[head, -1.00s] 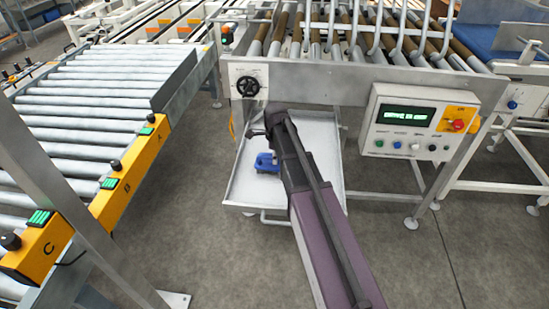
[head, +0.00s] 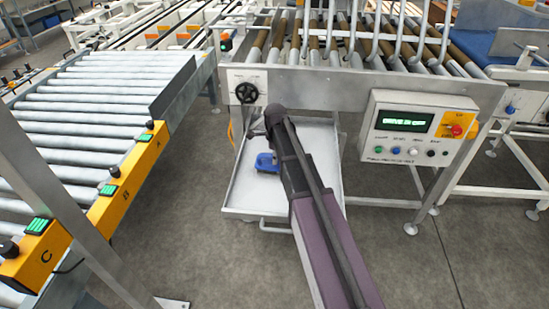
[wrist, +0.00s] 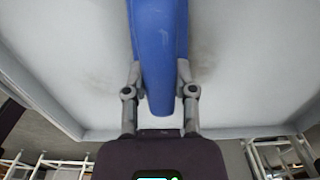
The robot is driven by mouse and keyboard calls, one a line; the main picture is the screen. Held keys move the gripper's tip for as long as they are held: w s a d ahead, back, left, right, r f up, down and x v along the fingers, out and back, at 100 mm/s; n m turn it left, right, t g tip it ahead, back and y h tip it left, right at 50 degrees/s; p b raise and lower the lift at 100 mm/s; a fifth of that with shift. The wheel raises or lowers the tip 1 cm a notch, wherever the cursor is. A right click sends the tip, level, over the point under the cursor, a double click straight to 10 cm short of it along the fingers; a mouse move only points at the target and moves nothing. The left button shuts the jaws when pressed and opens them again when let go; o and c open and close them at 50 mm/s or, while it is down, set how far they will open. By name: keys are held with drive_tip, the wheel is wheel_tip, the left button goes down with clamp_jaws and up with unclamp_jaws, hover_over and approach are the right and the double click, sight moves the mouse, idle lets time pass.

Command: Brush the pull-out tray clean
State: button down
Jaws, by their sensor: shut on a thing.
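The pull-out tray (head: 240,196) is a shallow white tray with a raised rim and a front handle, pulled out below the roller machine. In the wrist view its floor (wrist: 240,60) shows faint grey-brown smudges on both sides of the brush. My gripper (wrist: 160,85) is shut on the handle of a blue brush (wrist: 158,50). In the head view the blue brush (head: 267,162) is over the tray's middle, partly hidden by my arm. The brush's bristles are hidden in the wrist view, so I cannot tell whether they touch the tray floor.
A control panel (head: 413,132) with buttons is at the right of the tray. A roller conveyor (head: 100,110) stands at the left, with a grey post (head: 60,190) in front. Floor is open between conveyor and tray.

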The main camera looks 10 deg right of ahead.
drive_tip(key=shift+w+d+f, duration=0.1)
drive_tip(key=shift+w+d, duration=0.15)
drive_tip(key=shift+w, duration=0.5)
drive_tip(key=shift+w+d, duration=0.25)
drive_tip(key=shift+w, duration=0.5)
drive_tip(key=shift+w+d, duration=0.3)
drive_tip(key=shift+w, duration=0.55)
drive_tip(key=shift+w+d, duration=0.25)
drive_tip(key=shift+w, duration=0.6)
drive_tip(key=shift+s+d, duration=0.1)
drive_tip(key=shift+d, duration=0.05)
drive_tip(key=shift+s+d+f, duration=0.1)
drive_tip(key=shift+s+d, duration=0.15)
drive_tip(key=shift+d, duration=0.35)
drive_tip(key=shift+s+d, duration=0.2)
drive_tip(key=shift+d, duration=0.35)
drive_tip(key=shift+s, duration=0.1)
drive_tip(key=shift+s+a, duration=0.3)
drive_tip(key=shift+s, duration=0.45)
drive_tip(key=shift+s+a, duration=0.25)
drive_tip(key=shift+s, duration=0.45)
drive_tip(key=shift+s, duration=0.1)
drive_tip(key=shift+s+a+b, duration=0.15)
drive_tip(key=shift+s+a, duration=0.15)
drive_tip(key=shift+s, duration=0.5)
drive_tip(key=shift+s+a+b, duration=0.15)
drive_tip(key=shift+s+a, duration=0.1)
drive_tip(key=shift+s, duration=0.55)
